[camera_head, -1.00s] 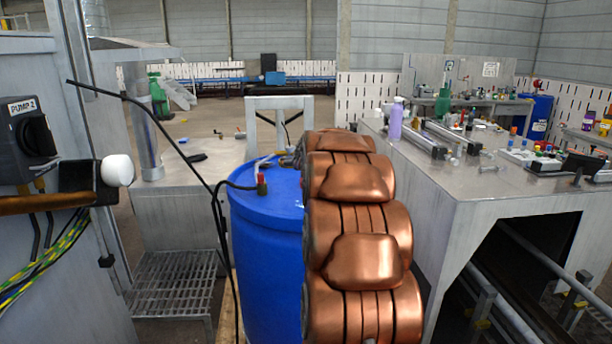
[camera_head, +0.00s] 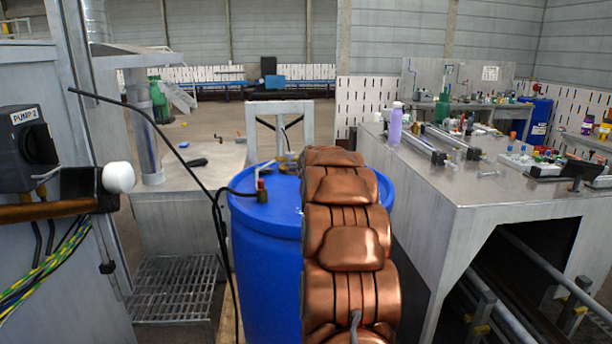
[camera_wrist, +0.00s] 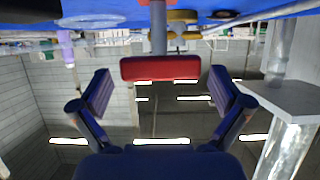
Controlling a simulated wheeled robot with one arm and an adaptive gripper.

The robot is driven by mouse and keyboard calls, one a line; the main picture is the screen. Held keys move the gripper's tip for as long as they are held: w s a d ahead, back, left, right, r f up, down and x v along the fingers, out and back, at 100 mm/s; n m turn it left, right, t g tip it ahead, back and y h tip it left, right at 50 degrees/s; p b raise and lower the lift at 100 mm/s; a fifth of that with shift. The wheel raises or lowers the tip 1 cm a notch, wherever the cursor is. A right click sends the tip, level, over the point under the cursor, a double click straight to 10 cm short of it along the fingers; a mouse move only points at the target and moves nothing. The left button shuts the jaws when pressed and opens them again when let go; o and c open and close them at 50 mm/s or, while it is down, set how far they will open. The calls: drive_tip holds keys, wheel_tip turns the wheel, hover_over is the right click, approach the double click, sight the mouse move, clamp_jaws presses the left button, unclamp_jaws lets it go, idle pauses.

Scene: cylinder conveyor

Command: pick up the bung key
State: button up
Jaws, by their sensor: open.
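The bung key shows in the wrist view as a red bar handle (camera_wrist: 160,68) on a grey shaft (camera_wrist: 158,28). That view is upside down, with the blue drum's lid (camera_wrist: 90,8) along its top edge. My gripper (camera_wrist: 159,74) is open. The red handle lies in line with the gap between its fingertips, with space on both sides and no visible contact. I cannot tell how deep the handle is between the fingers. In the head view the blue drum (camera_head: 262,265) stands upright, and my copper arm hides its right part and my gripper.
A fitting with a black hose (camera_head: 262,192) sits on the drum's lid. The hose hangs down the drum's left side. A pump panel (camera_head: 30,160) stands at left, and a grey bench (camera_head: 465,190) with a purple bottle (camera_head: 396,124) stands close on the right.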

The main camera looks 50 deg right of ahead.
drive_tip(key=shift+x, duration=1.2)
drive_tip(key=c, duration=1)
drive_tip(key=shift+r, duration=0.1)
